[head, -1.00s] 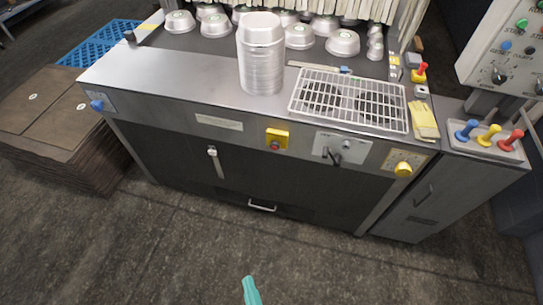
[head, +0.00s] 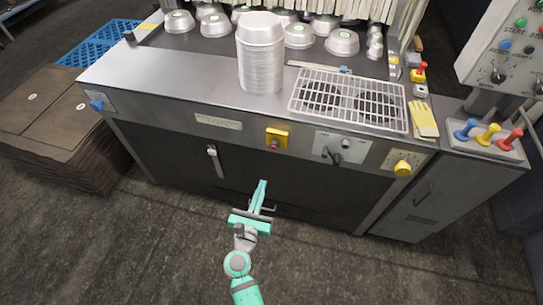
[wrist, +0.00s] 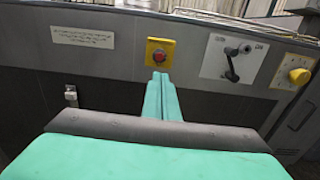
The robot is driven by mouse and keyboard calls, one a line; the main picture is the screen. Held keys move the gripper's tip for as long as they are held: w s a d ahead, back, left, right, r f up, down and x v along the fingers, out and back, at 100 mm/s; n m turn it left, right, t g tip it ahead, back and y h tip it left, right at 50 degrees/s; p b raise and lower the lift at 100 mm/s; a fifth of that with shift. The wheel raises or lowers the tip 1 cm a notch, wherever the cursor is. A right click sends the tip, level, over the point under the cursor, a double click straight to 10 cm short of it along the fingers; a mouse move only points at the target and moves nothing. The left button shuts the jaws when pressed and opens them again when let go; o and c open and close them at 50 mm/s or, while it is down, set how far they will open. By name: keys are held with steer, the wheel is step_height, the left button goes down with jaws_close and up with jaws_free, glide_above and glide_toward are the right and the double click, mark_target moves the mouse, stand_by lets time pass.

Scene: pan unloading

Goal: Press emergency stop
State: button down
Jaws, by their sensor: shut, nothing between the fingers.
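The emergency stop is a red button (head: 275,144) on a yellow box (head: 278,133) on the front panel of the steel machine. In the wrist view the red button (wrist: 158,57) sits on its yellow plate (wrist: 161,45), just above and beyond my fingertips. My gripper (head: 263,183) is teal, shut and empty. It points up toward the machine front, below the yellow box in the head view. The wrist view shows its two fingers pressed together (wrist: 160,77). A gap between fingertips and button seems to remain; its depth is hard to tell.
A lever switch panel (head: 342,147) and a yellow knob (head: 403,168) are right of the button. A door latch (head: 212,151) is to its left. Stacked pans (head: 261,60) and a wire rack (head: 350,100) stand on top. The floor in front is clear.

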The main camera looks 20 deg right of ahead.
mark_target(274, 149)
steer(key=shift+w+d+r, duration=0.1)
steer(key=shift+w+d, duration=0.05)
steer(key=shift+w, duration=0.05)
steer(key=x, duration=1.3)
steer(key=shift+w+d, duration=0.25)
steer(key=shift+w, duration=0.05)
